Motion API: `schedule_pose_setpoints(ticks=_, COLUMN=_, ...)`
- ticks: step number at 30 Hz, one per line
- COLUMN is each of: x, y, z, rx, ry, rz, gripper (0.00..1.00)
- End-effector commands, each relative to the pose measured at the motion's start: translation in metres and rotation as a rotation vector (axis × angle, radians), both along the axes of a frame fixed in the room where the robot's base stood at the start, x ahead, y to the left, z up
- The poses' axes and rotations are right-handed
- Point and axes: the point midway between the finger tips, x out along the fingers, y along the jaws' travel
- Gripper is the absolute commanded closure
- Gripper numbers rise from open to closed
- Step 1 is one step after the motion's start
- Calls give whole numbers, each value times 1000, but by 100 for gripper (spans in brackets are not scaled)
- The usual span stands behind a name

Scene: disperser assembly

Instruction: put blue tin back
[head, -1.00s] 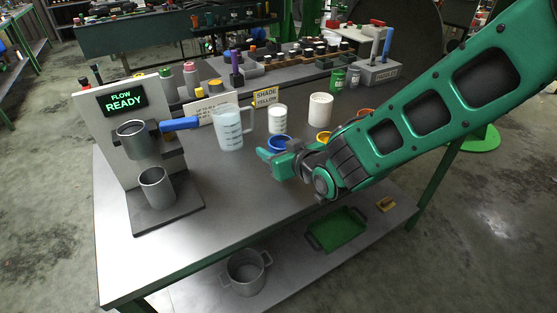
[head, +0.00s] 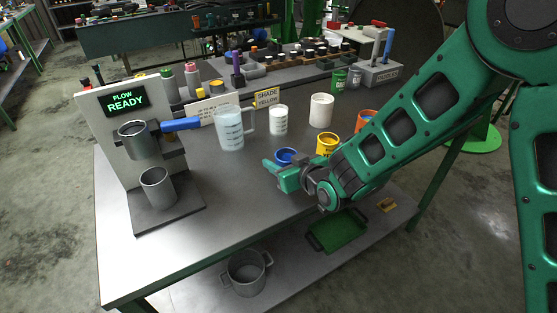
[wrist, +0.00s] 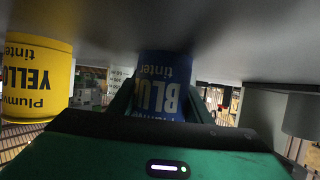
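The blue tin (head: 285,154) is near the front edge of the table, left of the yellow tin (head: 328,144). My gripper (head: 278,172) is low over the table at the blue tin, coming from the front right. In the wrist view, which is upside down, the blue tin (wrist: 165,80) is between my two fingers (wrist: 162,100), which lie close against its sides. Its base is at or very near the table top; I cannot tell whether it touches. The yellow tin (wrist: 38,75) stands apart at the left there.
An orange tin (head: 366,119) stands beyond the yellow one. A white cup (head: 278,120), white jar (head: 321,110) and measuring jug (head: 229,128) stand behind. The dispenser (head: 150,150) is at the left. The table's front left is clear.

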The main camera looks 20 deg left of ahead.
Motion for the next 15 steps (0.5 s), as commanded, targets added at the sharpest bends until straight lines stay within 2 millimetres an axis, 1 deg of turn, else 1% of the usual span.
schedule_pose_setpoints(ticks=1, x=0, y=0, z=0, rx=-1, ry=1, rz=0, gripper=43)
schedule_pose_setpoints(ticks=2, x=0, y=0, z=0, rx=-1, ry=1, rz=0, gripper=38)
schedule_pose_setpoints(ticks=12, x=0, y=-1, z=2, rx=0, ry=0, rz=-1, gripper=38)
schedule_pose_setpoints(ticks=15, x=-4, y=-6, z=6, rx=0, ry=1, rz=-1, gripper=38)
